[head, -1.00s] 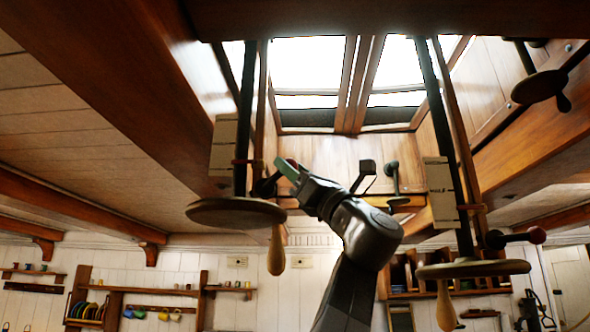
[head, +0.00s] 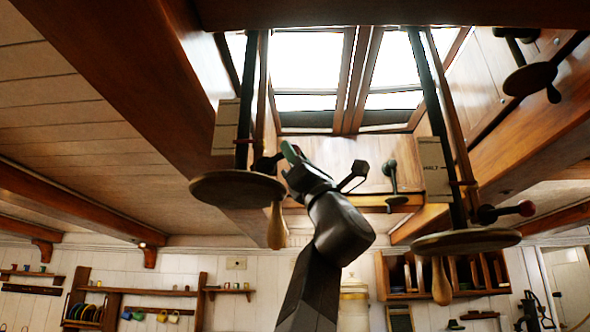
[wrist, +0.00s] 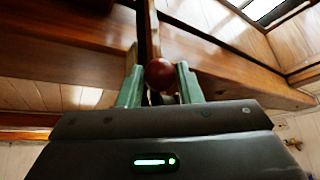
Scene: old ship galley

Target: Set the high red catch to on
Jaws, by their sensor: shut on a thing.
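The high red catch (head: 263,165) is a dark lever on the left hanging rod, just above a round wooden handwheel (head: 237,188). Its red ball knob (wrist: 160,74) shows in the wrist view between the two green fingers of my gripper (wrist: 158,88). In the head view my gripper (head: 289,153) reaches up from the lower right to the end of the catch. It is shut on the knob. The fingers hide the knob in the head view, and I cannot read the catch's setting.
A second catch with a red knob (head: 525,208) sits lower on the right rod, above another handwheel (head: 466,242). A dark lever (head: 391,180) hangs from the skylight's back panel. Wooden beams frame the skylight. Shelves (head: 440,275) line the far wall.

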